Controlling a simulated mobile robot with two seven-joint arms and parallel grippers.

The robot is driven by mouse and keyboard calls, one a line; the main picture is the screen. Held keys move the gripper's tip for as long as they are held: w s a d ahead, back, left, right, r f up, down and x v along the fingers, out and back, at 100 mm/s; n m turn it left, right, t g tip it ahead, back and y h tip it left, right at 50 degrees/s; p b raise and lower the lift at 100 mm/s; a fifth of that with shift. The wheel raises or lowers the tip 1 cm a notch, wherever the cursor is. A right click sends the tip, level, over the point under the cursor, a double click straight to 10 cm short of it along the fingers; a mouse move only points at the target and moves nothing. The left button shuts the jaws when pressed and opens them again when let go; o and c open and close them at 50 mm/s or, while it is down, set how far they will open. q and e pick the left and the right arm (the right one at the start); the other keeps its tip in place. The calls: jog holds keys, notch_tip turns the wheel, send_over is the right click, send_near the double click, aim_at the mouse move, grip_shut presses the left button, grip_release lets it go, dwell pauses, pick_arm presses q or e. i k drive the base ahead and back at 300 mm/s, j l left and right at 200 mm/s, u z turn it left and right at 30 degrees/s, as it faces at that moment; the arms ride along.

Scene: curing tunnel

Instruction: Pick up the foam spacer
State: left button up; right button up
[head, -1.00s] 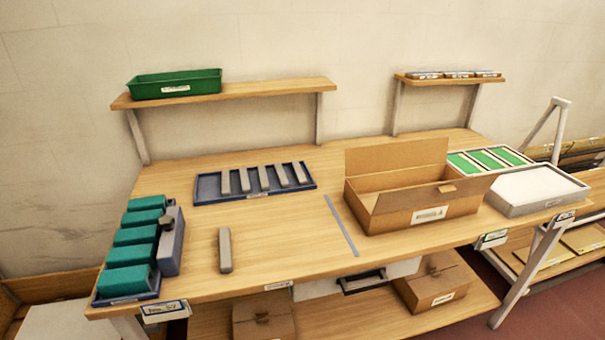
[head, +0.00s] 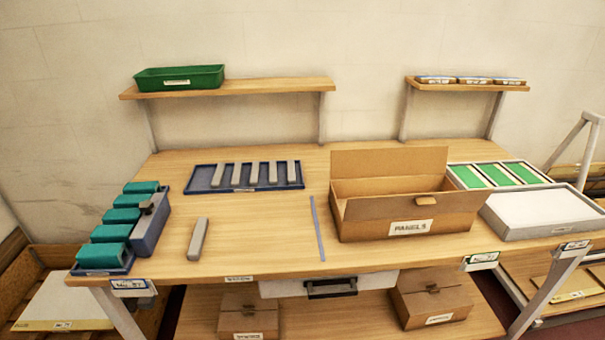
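A grey bar that looks like a foam spacer (head: 198,239) lies alone on the wooden table, left of the middle and near the front edge. Neither of my grippers shows in the head view.
An open cardboard box (head: 400,218) labelled PANELS stands right of a grey strip (head: 317,229). Teal blocks (head: 112,233) and a blue-grey holder (head: 151,226) stand at the left. A white-topped tray (head: 540,211) is at the right. Tabletop around the lone bar is clear.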

aim_at(290, 168)
jog(key=k+l, duration=0.1)
jog(key=l, duration=1.3)
